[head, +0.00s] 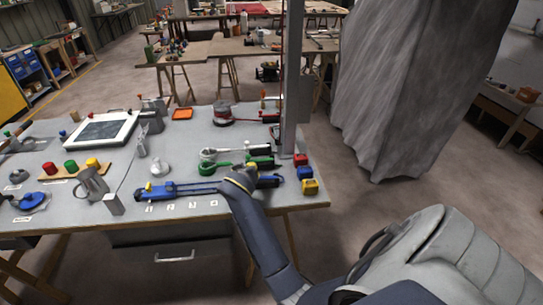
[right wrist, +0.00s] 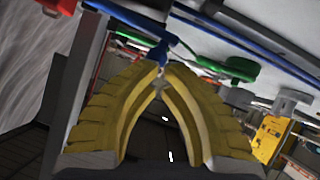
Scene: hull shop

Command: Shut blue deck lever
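The blue deck lever (head: 180,189) lies along the front edge of the grey workbench in the head view, its long blue bar running right toward my gripper. In the right wrist view its blue bar (right wrist: 215,38) crosses the top. My right gripper (head: 240,177) is over the right part of the blue lever and hides some of it. In the right wrist view the yellow fingertips (right wrist: 162,72) come together, with a blue piece right at the tips. I cannot tell whether they touch or grip it. My left gripper is not in view.
A green lever (head: 228,168) and a white-grey lever (head: 215,153) lie just behind the blue one. Red, blue and yellow blocks (head: 310,187) stand at the bench's right end. A grey post (head: 294,100) rises behind.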

